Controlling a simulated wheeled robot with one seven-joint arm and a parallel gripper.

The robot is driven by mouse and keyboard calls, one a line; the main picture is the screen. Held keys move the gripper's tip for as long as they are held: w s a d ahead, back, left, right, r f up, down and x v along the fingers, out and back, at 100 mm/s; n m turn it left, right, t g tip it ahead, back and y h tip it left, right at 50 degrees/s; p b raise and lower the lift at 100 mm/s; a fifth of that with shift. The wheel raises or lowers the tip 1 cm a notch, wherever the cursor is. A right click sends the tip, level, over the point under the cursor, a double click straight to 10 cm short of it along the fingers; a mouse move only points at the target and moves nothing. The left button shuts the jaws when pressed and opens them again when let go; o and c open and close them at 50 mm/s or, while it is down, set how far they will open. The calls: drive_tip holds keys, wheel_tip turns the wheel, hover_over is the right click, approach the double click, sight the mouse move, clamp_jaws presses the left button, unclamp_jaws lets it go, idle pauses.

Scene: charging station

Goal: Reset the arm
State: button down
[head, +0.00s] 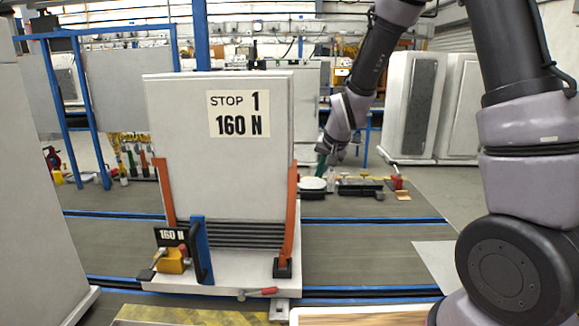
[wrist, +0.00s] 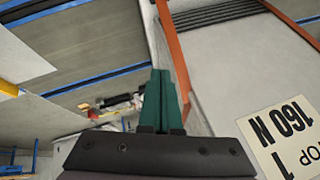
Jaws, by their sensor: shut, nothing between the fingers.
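My arm reaches down from the upper right in the head view, bent at the elbow. My gripper (head: 321,166) hangs just right of the grey cabinet marked "STOP 1 160 N" (head: 215,165). In the wrist view, the two green fingers of my gripper (wrist: 161,98) lie side by side, shut with nothing between them. The cabinet's label (wrist: 285,135) shows turned over at the right of that view. The fingers look apart from the cabinet, though the exact gap is hard to tell.
Orange posts (head: 291,222) brace the cabinet on its pale base. A yellow block with a "160 N" tag (head: 172,237) and a red-handled lever (head: 262,292) sit at its front. Small tools (head: 362,186) lie behind my gripper. White cabinets (head: 412,105) stand at back right. Floor right of the base is open.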

drive_tip(key=s+d+r, duration=0.5)
drive_tip(key=d+r, duration=0.2)
drive_tip(key=r, duration=0.4)
drive_tip(key=s+d+r, duration=0.4)
drive_tip(key=s+r, duration=0.1)
drive_tip(key=s, duration=0.5)
drive_tip(key=s+d+r+m+t, duration=0.1)
drive_tip(key=s+d+r, duration=0.3)
drive_tip(key=s, duration=0.5)
wheel_tip(320, 180, up, 2)
drive_tip(key=shift+s+d+r, duration=0.1)
drive_tip(key=shift+s+d, duration=0.25)
